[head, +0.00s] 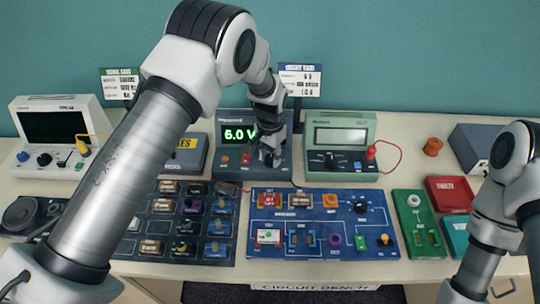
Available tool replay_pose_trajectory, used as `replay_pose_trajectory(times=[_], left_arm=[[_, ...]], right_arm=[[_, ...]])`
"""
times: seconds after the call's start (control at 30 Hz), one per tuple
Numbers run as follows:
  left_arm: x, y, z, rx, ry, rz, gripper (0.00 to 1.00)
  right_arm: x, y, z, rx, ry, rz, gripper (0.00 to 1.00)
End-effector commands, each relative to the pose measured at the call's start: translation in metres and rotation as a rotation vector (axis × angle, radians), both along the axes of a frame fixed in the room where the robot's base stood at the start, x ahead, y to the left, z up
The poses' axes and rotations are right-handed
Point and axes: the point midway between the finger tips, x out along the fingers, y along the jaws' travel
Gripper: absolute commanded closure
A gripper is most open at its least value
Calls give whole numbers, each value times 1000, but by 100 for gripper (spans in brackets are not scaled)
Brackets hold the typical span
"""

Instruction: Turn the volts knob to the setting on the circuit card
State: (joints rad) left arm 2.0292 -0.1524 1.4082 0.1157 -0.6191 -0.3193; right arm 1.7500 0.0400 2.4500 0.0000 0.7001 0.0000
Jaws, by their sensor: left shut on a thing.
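The dark power supply (228,165) stands at the back middle of the bench, its green display (239,134) reading "6.0 V". My left arm reaches across from the left, and my left gripper (268,157) points down at the supply's front. It is shut on the volts knob, which the fingers hide. The circuit card (300,80) stands behind, to the right of the gripper; its top line appears to read "6 V", with smaller lines below. My right arm comes in at the right edge; its gripper is not in view.
A green meter (340,137) with a red lead stands close right of the supply. A fuse box (184,154) is to its left. A blue circuit board (322,246) and a dark board (190,250) lie in front.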

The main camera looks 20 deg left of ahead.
Motion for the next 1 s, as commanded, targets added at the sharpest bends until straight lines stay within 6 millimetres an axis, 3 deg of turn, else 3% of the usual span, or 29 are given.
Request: replay_pose_trajectory(times=[0.33, 0.8, 0.83, 0.87, 0.9, 1.0], left_arm=[[-2, -1, -4, 0, 7, -130, 97], [-2, -1, -4, 0, 7, -144, 97], [-2, -1, -4, 0, 7, -144, 55], [-2, -1, -4, -1, 6, -144, 44], [-2, -1, -3, 0, 5, -144, 37], [-1, -1, -2, 0, 4, -144, 37]], right_arm=[[0, 0, -1, 0, 0, 0, 100], [0, 0, -1, 0, 0, 0, 100], [0, 0, -1, 0, 0, 0, 100], [0, 0, -1, 0, 0, 0, 100], [0, 0, -1, 0, 0, 0, 100], [0, 0, -1, 0, 0, 0, 100]])
